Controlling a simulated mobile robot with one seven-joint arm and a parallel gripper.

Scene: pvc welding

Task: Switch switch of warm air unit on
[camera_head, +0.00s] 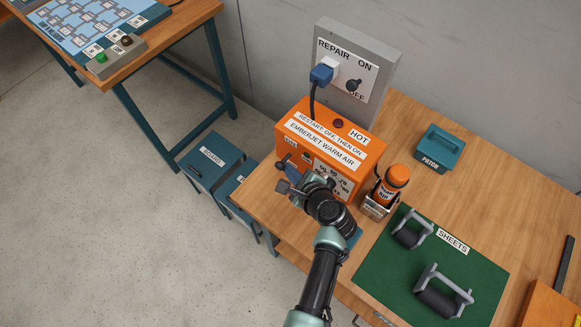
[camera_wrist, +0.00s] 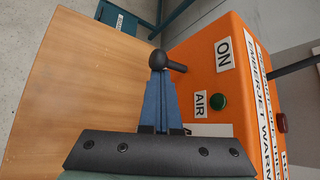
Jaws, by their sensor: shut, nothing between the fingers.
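The orange warm air unit (camera_head: 362,155) stands on the wooden bench against the wall; its side fills the right of the wrist view (camera_wrist: 205,60). A black lever with a ball knob (camera_wrist: 157,60) sticks out of that side, near an ON label (camera_wrist: 223,54). The knob also shows in the head view (camera_head: 283,160). My gripper (camera_wrist: 158,72) is shut and empty, its blue fingertips right at the knob and partly overlapping it. I cannot tell whether they touch. A green lamp (camera_wrist: 218,102) sits beside the AIR label. In the head view my gripper (camera_head: 290,168) is in front of the unit's left part.
Behind the unit stands a grey REPAIR panel (camera_head: 385,52) with a blue plug (camera_head: 321,74) and a black rotary switch (camera_head: 354,85). An orange bottle (camera_head: 391,184) in a holder is close right of my arm. A green SHEETS mat (camera_head: 393,272) holds two handled rollers.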

